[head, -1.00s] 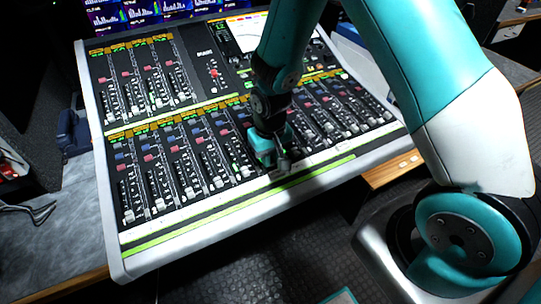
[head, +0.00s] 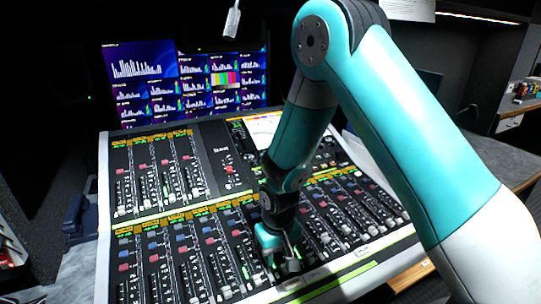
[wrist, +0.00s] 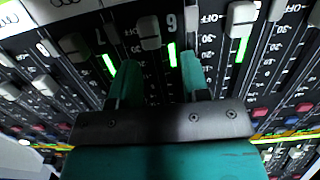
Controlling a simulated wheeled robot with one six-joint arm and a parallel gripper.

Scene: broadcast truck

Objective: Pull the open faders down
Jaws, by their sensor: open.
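The mixing console (head: 105,262) carries an upper left bank and a long front row of faders with pale caps. My gripper (head: 285,262) is over the middle of the front row, pointing down. The wrist view also shows my gripper (wrist: 155,75), its two teal fingers apart with nothing between their tips. A pale fader cap (wrist: 149,32) lies just beyond the fingertips, between their lines. Other pale caps (wrist: 73,46) and (wrist: 240,18) sit on either side. Green lights glow beside several strips. My arm hides part of the console, and cap heights there are unclear.
Monitors (head: 140,65) with bar graphs and colour bars stand behind the console. A pale object (head: 232,20) hangs above them. A wooden desk edge (head: 408,275) runs at the front right. Neighbouring fader caps stand close around the fingers.

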